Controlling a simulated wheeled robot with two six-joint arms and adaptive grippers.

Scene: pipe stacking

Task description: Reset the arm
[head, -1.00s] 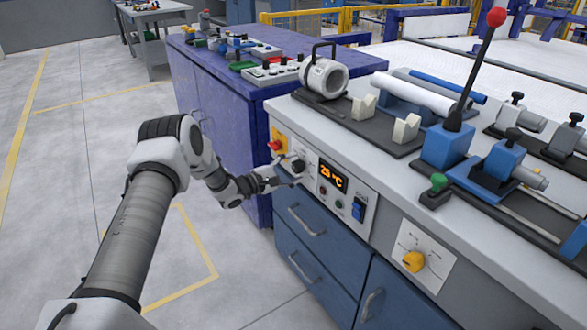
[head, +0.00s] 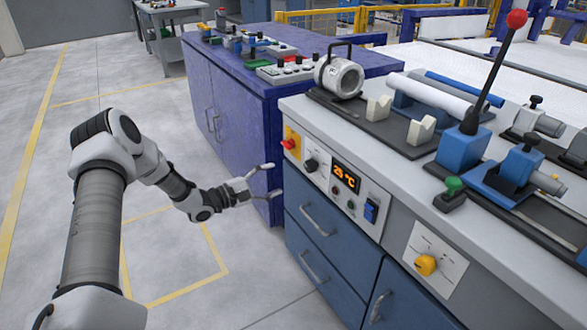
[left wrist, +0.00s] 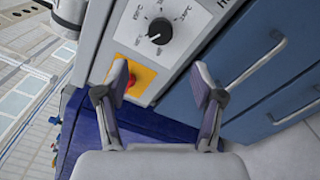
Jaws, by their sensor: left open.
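My left arm comes in from the left in the head view. Its gripper (head: 271,181) is open and empty, in the air in front of the bench's front panel and a little left of it. In the left wrist view the two fingers (left wrist: 160,88) are spread apart with nothing between them. Beyond them are the black temperature knob (left wrist: 160,31) and the red button (left wrist: 131,80) on its yellow plate. The knob (head: 311,165) and the red button (head: 289,144) also show in the head view, apart from the gripper. My right gripper is not in view.
The grey-topped bench (head: 300,111) with blue drawers fills the right side. Its display (head: 346,177) reads about 25 °C. A purple cabinet (head: 240,140) stands behind the gripper. A yellow rotary switch (head: 426,265) is lower right. The floor at left is clear.

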